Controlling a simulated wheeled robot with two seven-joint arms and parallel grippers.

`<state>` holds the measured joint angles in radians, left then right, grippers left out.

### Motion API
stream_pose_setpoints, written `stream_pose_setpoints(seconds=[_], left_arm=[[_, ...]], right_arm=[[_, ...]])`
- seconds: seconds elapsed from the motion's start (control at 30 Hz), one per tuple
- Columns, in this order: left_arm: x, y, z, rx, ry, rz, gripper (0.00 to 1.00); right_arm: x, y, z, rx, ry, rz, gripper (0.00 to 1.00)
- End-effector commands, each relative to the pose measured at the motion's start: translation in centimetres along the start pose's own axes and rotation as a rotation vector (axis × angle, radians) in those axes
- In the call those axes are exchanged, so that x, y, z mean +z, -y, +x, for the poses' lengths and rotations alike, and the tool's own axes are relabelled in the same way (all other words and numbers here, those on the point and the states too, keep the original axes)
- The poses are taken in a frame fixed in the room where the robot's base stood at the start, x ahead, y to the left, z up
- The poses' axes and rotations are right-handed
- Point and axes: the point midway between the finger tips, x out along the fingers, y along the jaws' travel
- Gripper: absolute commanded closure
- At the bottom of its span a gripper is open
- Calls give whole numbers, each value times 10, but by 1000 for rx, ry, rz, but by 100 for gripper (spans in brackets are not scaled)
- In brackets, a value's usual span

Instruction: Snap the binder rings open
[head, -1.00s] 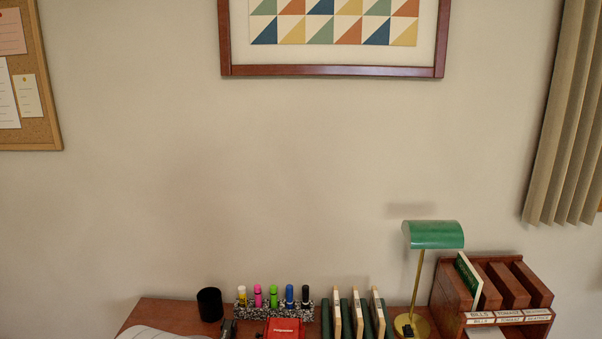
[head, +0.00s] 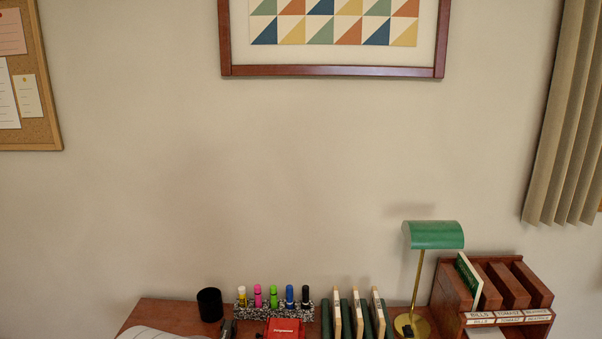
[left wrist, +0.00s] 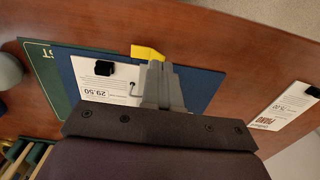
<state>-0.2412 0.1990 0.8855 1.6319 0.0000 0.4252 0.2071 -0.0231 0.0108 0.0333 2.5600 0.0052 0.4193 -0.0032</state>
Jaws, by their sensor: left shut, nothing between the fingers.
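In the left wrist view, my left gripper (left wrist: 157,68) is shut and empty, its grey fingers together over a dark blue flat folder or binder cover (left wrist: 205,78). A white printed sheet (left wrist: 95,85) lies on the blue cover with a small black clip (left wrist: 104,68) on it. A small thin curved metal piece (left wrist: 133,90) shows beside the fingers; I cannot tell whether it is a binder ring or whether it is open. A yellow tab (left wrist: 147,52) is right at the fingertips; I cannot tell if they touch. My wrist hides part of the cover. My right gripper is in no view.
A green board or book (left wrist: 45,75) lies partly under the blue cover. Another printed sheet (left wrist: 280,110) lies at the desk edge. In the head view, a marker rack (head: 250,312), black cup (head: 210,304), red box (head: 285,329), green lamp (head: 433,235) and wooden file holder (head: 510,317) line the desk back.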

Motion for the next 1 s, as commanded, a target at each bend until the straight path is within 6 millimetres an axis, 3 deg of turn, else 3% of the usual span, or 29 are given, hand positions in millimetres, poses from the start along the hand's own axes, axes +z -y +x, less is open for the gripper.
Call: stream_pose_setpoints(seconds=[1.0], left_arm=[[0,0,23,0,0,0,100]], right_arm=[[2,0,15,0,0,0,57]])
